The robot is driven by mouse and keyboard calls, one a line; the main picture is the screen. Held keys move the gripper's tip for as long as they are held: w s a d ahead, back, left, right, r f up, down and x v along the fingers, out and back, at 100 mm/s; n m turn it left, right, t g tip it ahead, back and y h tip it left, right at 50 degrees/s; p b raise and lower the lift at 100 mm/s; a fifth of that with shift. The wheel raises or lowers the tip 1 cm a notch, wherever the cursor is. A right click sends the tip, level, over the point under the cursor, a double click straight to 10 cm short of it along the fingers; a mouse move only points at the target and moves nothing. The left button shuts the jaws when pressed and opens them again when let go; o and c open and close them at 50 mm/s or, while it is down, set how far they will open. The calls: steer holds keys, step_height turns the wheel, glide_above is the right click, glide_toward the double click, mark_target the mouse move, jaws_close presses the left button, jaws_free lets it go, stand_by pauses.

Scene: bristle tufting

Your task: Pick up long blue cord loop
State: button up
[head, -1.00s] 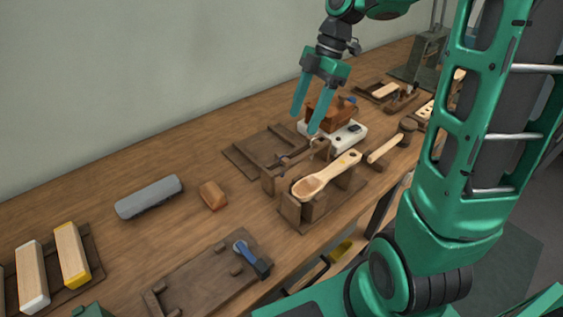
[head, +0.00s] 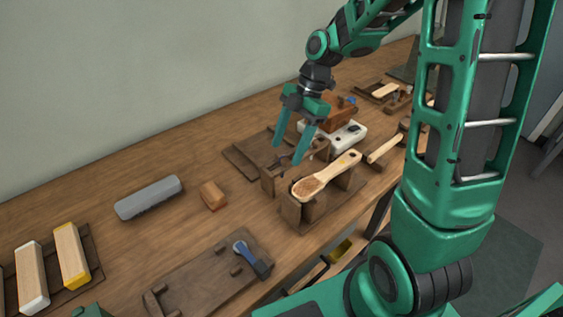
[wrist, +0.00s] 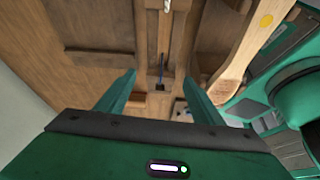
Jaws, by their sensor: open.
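My gripper (head: 288,153) is open, pointing down over the dark wooden fixture in the middle of the bench. No long cord loop can be clearly made out in the head view. In the wrist view, a small thin dark-blue piece (wrist: 161,72) shows between the open fingers (wrist: 158,75), against the wood. It may be part of the blue cord loop, but its full shape is too small to tell. Nothing is visibly held between the fingers. A pale wooden brush body (head: 327,177) rests on a dark stand just right of the gripper; it also shows in the wrist view (wrist: 252,40).
A white device (head: 350,134) and brown wooden box (head: 338,111) stand behind the gripper. A small blue item (head: 350,101) is beyond them. A grey block (head: 148,197), a small brown block (head: 213,195) and a blue-handled clamp (head: 250,258) lie left. Bare bench lies towards the wall.

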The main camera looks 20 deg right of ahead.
steer(key=shift+x, duration=0.75)
steer(key=shift+c, duration=0.6)
steer(key=c, duration=1)
steer(key=shift+r, duration=0.1)
